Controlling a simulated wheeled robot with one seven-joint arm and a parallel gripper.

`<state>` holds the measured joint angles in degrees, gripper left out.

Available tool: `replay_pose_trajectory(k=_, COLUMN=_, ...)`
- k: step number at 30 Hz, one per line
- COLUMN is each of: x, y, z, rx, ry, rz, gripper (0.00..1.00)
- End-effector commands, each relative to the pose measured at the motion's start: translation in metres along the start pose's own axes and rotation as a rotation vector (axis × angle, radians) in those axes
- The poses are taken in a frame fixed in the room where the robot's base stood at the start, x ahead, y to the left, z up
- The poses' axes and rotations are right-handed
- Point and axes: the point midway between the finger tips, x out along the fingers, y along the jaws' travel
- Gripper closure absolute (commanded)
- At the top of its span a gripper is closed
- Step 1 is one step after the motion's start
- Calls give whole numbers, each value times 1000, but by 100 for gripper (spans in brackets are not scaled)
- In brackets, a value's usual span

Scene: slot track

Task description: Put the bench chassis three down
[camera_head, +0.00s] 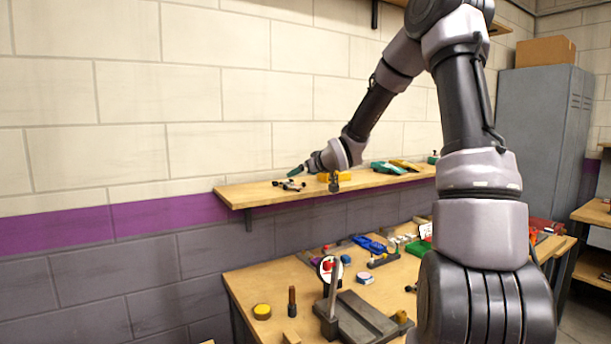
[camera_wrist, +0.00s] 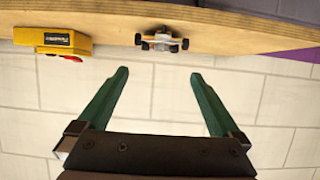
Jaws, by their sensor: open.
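A small chassis with dark wheels (camera_wrist: 162,40) sits on the wooden wall shelf (camera_wrist: 225,25). In the head view a chassis (camera_head: 289,185) shows near the shelf's left end; I cannot read any number on it. My gripper (camera_wrist: 160,73) has its two green fingers spread wide, with nothing between them. In the wrist view the chassis lies just beyond the fingertips, roughly centred between them, and not touching them. In the head view my gripper (camera_head: 297,171) is just above the shelf's left part, close over the chassis.
A yellow box-like object (camera_wrist: 54,41) is beside the chassis on the shelf. Green and yellow items (camera_head: 388,168) lie farther right on it. Below, a workbench (camera_head: 262,286) holds tools, a vise-like grey block (camera_head: 360,318) and several small parts. The shelf's left end is bare.

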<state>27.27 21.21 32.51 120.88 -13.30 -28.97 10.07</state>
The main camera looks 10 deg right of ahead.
Motion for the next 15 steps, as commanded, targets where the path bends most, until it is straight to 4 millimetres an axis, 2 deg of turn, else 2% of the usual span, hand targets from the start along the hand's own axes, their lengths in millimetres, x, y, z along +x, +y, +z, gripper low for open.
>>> replay_pose_trajectory(k=5, x=-33, y=-3, z=-4, rx=-5, ry=-74, rz=58, gripper=0)
replay_pose_trajectory(k=8, x=-74, y=-5, z=-6, rx=11, ry=-152, rz=129, gripper=0)
replay_pose_trajectory(k=15, x=-198, y=-16, z=1, rx=164, ry=-313, rz=283, gripper=0)
